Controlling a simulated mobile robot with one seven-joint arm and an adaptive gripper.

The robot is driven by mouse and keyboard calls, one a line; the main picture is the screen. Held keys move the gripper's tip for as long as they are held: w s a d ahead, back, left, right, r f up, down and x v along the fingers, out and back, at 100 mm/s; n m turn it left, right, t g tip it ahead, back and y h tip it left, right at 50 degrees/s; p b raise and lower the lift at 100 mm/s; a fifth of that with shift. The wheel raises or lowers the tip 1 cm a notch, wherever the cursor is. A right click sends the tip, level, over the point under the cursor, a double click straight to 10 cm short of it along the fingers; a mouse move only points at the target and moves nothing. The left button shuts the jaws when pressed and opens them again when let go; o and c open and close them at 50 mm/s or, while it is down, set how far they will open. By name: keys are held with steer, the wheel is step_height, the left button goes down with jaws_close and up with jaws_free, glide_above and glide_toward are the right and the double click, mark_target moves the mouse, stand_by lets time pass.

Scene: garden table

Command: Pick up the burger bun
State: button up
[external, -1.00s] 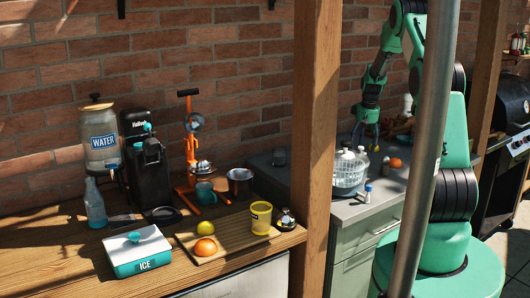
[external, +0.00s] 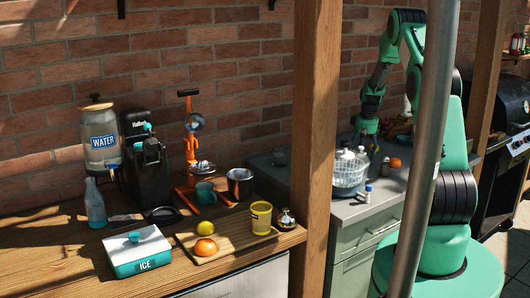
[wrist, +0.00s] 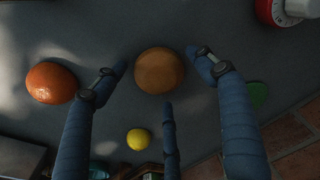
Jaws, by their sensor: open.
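The burger bun (wrist: 159,71), round and tan-brown, sits on the grey counter in the wrist view. My three-fingered gripper (wrist: 161,80) is open around it, with one finger to its left, one to its right and one below it in the picture. I cannot tell whether any finger touches it. In the external view my gripper (external: 367,141) is low over the counter behind the glass containers. The bun is hidden there.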

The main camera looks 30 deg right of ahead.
steer(key=c, duration=1.1)
steer(key=shift+o, duration=0.2)
steer(key=shift+r+p, duration=0.55)
steer(key=shift+r, duration=4.5)
